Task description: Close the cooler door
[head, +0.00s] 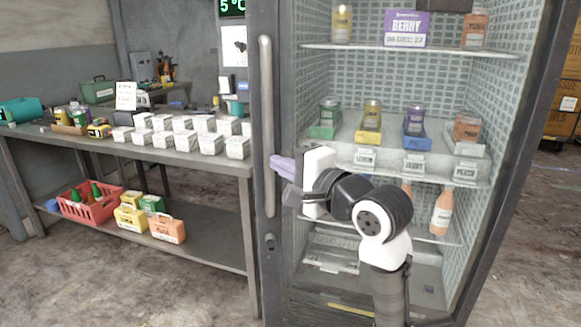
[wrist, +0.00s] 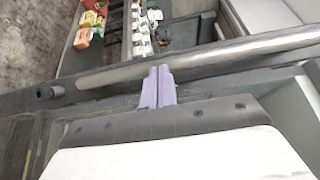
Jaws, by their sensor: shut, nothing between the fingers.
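The cooler door's dark frame (head: 262,285) stands upright at the left of the lit cooler interior, with a long vertical metal handle (head: 266,125). I cannot tell how far the door stands from the cooler body. My gripper (head: 272,162) is shut and empty, its purple fingers pointing left close by the handle, across the door's frame. In the wrist view the shut fingers (wrist: 159,72) reach up to the handle bar (wrist: 200,60), which crosses the picture. The fingertips overlap its edge; I cannot tell whether they touch. My arm hides part of the lower shelves.
The cooler shelves (head: 395,48) hold jars, bottles and colored boxes. At the left, a workbench (head: 195,160) carries several white cartons (head: 237,147). A red basket (head: 90,205) and small boxes (head: 167,228) are on its lower shelf. Brown boxes (head: 565,100) stand at the right.

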